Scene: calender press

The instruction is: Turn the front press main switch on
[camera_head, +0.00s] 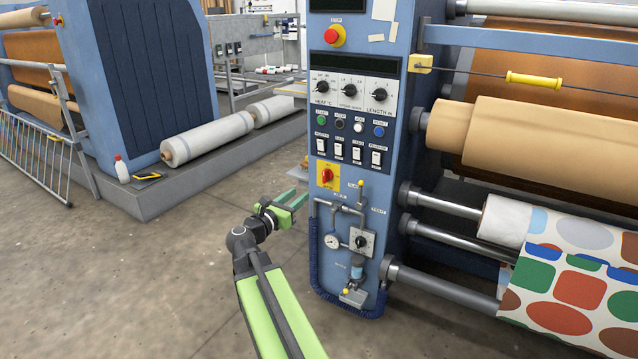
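The front press (397,150) stands to the right, its blue control column facing me. The main switch (327,175) is a red rotary knob on a yellow plate, low on the column, below a row of white rocker switches. The exact angle of its knob is too small to tell. My gripper (300,200) is at the end of my green arm, left of the column and a little below and left of the main switch. Its two green fingers are apart with nothing between them. It appears not to touch the switch.
A red emergency button (333,36), dials and coloured push buttons sit above the switch. A gauge (332,240), pipes and a blue hose are below it. Rolls (560,140) stick out to the right. Another press (140,80) stands at the back left. Open floor lies left of my arm.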

